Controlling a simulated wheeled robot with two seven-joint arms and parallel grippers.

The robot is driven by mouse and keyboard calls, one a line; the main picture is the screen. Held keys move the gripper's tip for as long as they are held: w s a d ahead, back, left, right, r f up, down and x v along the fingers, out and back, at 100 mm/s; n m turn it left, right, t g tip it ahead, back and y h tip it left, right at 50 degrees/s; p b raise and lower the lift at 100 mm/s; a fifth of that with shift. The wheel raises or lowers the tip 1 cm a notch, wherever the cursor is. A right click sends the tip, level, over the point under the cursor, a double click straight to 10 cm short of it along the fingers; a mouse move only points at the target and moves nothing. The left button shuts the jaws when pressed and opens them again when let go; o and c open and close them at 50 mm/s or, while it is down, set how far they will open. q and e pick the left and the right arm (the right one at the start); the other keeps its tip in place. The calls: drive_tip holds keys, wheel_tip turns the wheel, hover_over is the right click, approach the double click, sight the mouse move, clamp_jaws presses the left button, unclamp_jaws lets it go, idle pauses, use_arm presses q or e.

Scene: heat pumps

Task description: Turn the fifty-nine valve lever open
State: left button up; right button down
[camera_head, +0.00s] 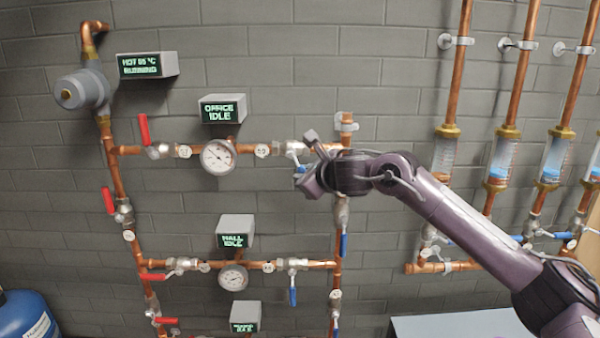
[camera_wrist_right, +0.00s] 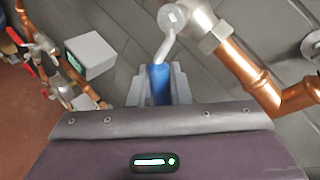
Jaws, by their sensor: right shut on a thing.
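The valve with a blue lever stands at the right end of the top horizontal pipe, beside a round white tag (camera_head: 262,150) whose number is too small to read surely. Its silver body (camera_head: 294,148) shows just left of my right gripper (camera_head: 310,178). In the right wrist view, my right gripper (camera_wrist_right: 158,84) is shut on the blue lever (camera_wrist_right: 159,78), with the lever's grip between the two grey fingers. The lever's bare metal stem (camera_wrist_right: 168,45) runs up to the valve. In the head view the gripper hides most of the lever. My left gripper is not in view.
A gauge (camera_head: 219,157) and the "OFFICE IDLE" display (camera_head: 222,108) sit left of the valve. A vertical copper pipe (camera_head: 338,270) with another blue lever (camera_head: 344,245) runs close below the gripper. Red-lever valves (camera_head: 144,130) are on the left. Flow tubes (camera_head: 443,152) stand to the right.

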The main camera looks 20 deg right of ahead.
drive_tip(key=shift+d+r+n+g+h+p, duration=0.3)
drive_tip(key=shift+r+n+h+p, duration=0.25)
drive_tip(key=shift+r+n+h, duration=0.05)
drive_tip(key=shift+s+d+r+n+g+h+p, duration=0.15)
drive_tip(key=shift+d+r+n+g+h+p, duration=0.15)
drive_tip(key=shift+n+h+p, duration=0.25)
drive_tip(key=shift+d+r+n+g+h+p, duration=0.25)
drive_tip(key=shift+r+n+g+h+p, duration=0.15)
drive_tip(key=shift+r+n+h+p, duration=0.4)
drive_tip(key=shift+s+d+r+n+h+p, duration=0.1)
drive_tip(key=shift+r+n+h+p, duration=0.05)
drive_tip(key=shift+n+h+p, duration=0.5)
drive_tip(key=c, duration=1.4)
unclamp_jaws()
drive_tip(key=shift+c, duration=0.2)
drive_tip(key=shift+o, duration=0.2)
drive_tip(key=shift+s, duration=0.1)
